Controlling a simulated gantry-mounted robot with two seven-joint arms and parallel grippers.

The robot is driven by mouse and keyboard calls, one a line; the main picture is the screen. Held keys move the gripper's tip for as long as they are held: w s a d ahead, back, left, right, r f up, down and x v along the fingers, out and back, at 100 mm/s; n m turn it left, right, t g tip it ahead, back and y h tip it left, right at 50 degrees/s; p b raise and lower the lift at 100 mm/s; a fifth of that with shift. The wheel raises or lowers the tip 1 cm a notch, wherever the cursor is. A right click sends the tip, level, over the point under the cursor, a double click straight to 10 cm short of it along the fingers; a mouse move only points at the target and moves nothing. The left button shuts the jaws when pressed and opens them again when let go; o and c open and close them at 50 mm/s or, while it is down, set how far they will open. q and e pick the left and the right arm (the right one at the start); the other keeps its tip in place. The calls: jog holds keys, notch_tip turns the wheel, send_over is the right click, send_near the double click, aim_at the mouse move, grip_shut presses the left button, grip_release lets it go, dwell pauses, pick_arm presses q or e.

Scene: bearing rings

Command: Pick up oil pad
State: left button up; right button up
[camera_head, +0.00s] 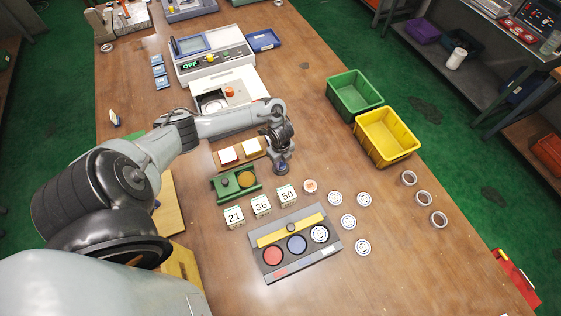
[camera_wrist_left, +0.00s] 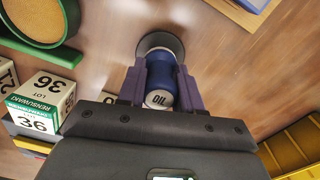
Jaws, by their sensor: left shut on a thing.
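The oil pad (camera_wrist_left: 160,98) has a blue handle marked "OIL" and a round grey base. My left gripper (camera_wrist_left: 162,85) is shut on the handle, one purple finger on each side. In the head view, my left gripper (camera_head: 281,153) points down, with the pad's dark round base (camera_head: 281,169) below it, right of the wooden tray. I cannot tell whether the base touches the table. My right gripper is not in view.
Close left are a green holder (camera_head: 222,185) with a round brown pad and a wooden tray (camera_head: 226,163) with white blocks. Number blocks (camera_head: 262,205), a dark ring tray (camera_head: 310,258) and several white discs lie nearer. Yellow (camera_head: 386,138) and green (camera_head: 354,95) bins stand right.

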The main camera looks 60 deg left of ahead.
pick_arm(q)
notch_tip(320, 180, up, 3)
jog(key=w+d+r+p, duration=0.3)
jog(key=w+d+r, duration=0.2)
jog(key=d, duration=0.5)
jog(key=shift+d+r+p, duration=0.3)
jog(key=shift+r+p, duration=0.1)
jog(key=shift+r, duration=0.5)
jog(key=o, duration=0.5)
jog(key=c, duration=0.3)
jog(key=shift+c, duration=0.2)
